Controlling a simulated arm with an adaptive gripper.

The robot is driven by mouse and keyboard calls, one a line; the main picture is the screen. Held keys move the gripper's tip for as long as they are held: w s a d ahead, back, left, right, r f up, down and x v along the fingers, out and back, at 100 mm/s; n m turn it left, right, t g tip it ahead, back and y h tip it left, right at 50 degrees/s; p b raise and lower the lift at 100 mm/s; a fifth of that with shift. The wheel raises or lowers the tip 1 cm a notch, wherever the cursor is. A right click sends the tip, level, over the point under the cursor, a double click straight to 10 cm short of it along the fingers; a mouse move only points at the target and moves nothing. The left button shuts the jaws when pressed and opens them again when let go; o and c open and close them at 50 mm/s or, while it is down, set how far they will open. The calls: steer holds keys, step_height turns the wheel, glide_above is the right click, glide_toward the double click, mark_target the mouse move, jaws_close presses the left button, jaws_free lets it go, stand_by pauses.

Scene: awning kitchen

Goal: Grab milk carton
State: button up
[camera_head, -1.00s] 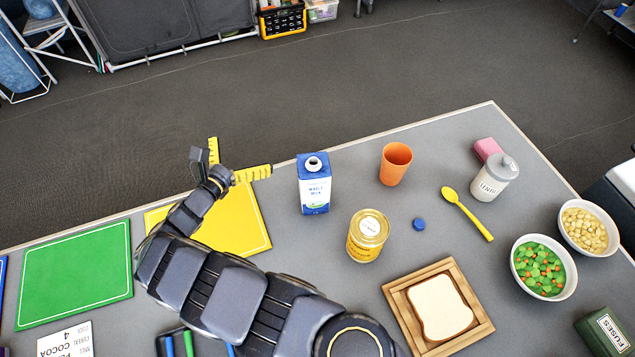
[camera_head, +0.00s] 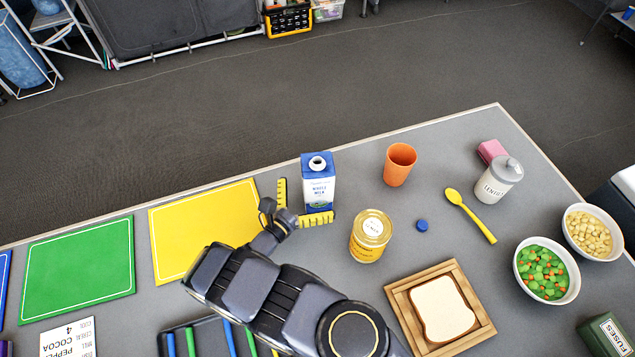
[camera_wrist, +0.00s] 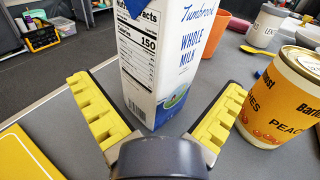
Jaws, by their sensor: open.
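The blue and white milk carton (camera_head: 319,184) stands upright on the grey table, with a round opening in its top. It also fills the middle of the wrist view (camera_wrist: 160,60). My gripper (camera_head: 298,204) has yellow ridged fingers and is open. It is low over the table at the carton's near left side. In the wrist view my gripper (camera_wrist: 163,110) has one finger on each side of the carton's lower part, with the carton between or just beyond the tips. I cannot tell whether either finger touches it.
A yellow peach can (camera_head: 370,236) stands close to the right finger. An orange cup (camera_head: 399,165) is behind it, and a blue cap (camera_head: 422,225) lies to the right. A yellow mat (camera_head: 190,235) lies left of my gripper. The table's far edge runs behind the carton.

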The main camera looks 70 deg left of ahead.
steer(key=shift+x, duration=1.5)
steer(key=c, duration=1)
steer(key=shift+c, duration=0.3)
steer(key=shift+r, duration=0.1)
